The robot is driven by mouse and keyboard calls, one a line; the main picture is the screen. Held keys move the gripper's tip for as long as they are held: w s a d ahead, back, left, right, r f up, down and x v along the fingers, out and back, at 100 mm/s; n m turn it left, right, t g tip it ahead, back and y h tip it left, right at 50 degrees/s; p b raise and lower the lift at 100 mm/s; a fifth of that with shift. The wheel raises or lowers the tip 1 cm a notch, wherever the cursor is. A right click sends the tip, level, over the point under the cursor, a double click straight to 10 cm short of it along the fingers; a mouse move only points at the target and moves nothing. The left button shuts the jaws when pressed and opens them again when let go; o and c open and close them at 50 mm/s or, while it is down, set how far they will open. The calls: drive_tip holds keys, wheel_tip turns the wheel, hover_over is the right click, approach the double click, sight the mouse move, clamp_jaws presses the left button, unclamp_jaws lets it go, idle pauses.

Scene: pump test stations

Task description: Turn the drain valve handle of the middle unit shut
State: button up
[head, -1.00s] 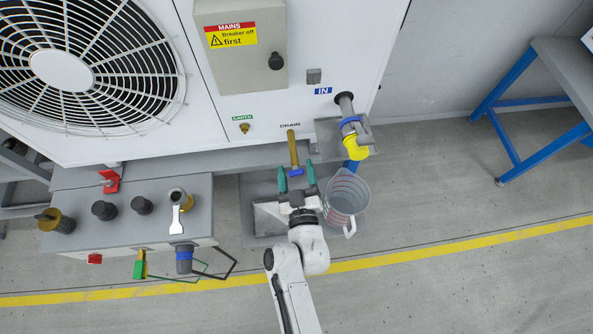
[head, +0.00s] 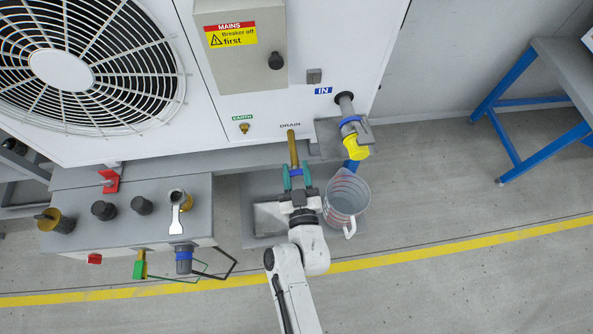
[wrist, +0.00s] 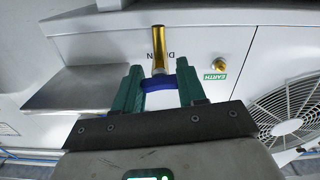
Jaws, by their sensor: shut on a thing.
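The drain valve is a brass pipe (head: 292,149) under the DRAIN label on the white unit, with a blue handle (head: 296,172) at its lower end. My gripper (head: 297,177) has its green fingers on either side of the blue handle and is shut on it. In the wrist view the blue handle (wrist: 159,84) spans between the two green fingers, with the brass pipe (wrist: 158,52) beyond it. The handle's exact angle is hard to tell, as the fingers cover its ends.
A clear measuring jug (head: 346,197) stands just right of my gripper, on a grey tray (head: 262,240). The yellow-ended inlet fitting (head: 356,148) hangs above the jug. A grey bench (head: 70,205) with several fittings is at left. A blue-legged table (head: 510,140) stands far right.

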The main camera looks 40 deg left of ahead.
drive_tip(key=shift+m, duration=0.8)
drive_tip(key=o, duration=1.1)
drive_tip(key=shift+c, duration=0.2)
drive_tip(key=b+v, duration=0.1)
drive_tip(key=v, duration=0.9)
drive_tip(key=shift+s+d, duration=0.25)
drive_tip(key=shift+s, duration=0.05)
